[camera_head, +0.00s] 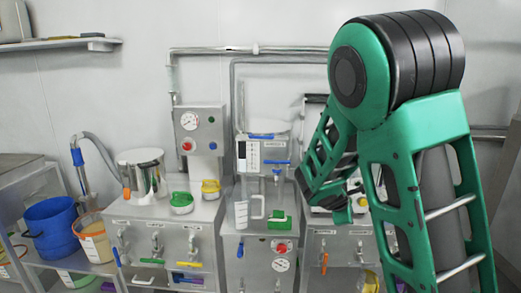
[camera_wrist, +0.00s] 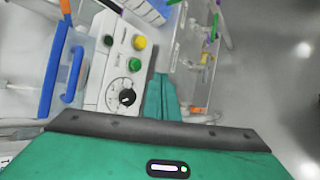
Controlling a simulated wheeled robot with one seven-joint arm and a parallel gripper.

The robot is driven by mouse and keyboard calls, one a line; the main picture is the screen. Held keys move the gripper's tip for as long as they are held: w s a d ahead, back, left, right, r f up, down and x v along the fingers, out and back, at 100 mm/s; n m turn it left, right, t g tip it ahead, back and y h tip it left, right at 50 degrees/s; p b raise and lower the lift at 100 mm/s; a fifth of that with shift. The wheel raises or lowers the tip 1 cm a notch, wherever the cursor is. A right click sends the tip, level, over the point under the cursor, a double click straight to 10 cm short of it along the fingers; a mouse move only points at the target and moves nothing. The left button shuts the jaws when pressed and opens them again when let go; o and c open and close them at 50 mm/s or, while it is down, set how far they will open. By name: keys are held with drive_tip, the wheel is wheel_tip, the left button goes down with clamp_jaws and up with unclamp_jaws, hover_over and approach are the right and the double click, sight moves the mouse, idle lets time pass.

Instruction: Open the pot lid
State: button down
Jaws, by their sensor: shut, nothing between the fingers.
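A shiny steel pot (camera_head: 146,180) stands on the left metal cabinet, left of the gauge box. Its pale round top (camera_head: 140,156) looks closed by a lid, but I cannot make out a handle on it. My gripper (camera_wrist: 161,97) shows as green fingers in the wrist view, shut and empty, beside a white control panel (camera_wrist: 121,65) with coloured buttons. In the head view my arm hangs over the right cabinet, well to the right of the pot, and the fingertips are hard to tell there. I cannot identify the pot in the wrist view.
The gauge box (camera_head: 201,133) and a clear jug (camera_head: 249,208) stand between the pot and my arm. Green and yellow lidded containers (camera_head: 181,202) sit right of the pot. A grey hose (camera_head: 95,147) rises at its left. A blue bucket (camera_head: 50,226) is lower left.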

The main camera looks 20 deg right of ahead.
drive_tip(key=w+a+r+n+t+y, duration=0.1)
drive_tip(key=w+a+r+n+t, duration=0.4)
drive_tip(key=a, duration=0.4)
drive_tip(key=w+a+r+n+t+y, duration=0.1)
drive_tip(key=w+a+r+n+t, duration=0.15)
drive_tip(key=w+a+n, duration=0.45)
drive_tip(key=w+a+r+n+t, duration=0.45)
drive_tip(key=a+n, duration=0.25)
drive_tip(key=a, duration=0.3)
drive_tip(key=r+x, duration=0.2)
drive_tip(key=x, duration=0.8)
drive_tip(key=shift+w+r, duration=0.25)
drive_tip(key=shift+w, duration=0.05)
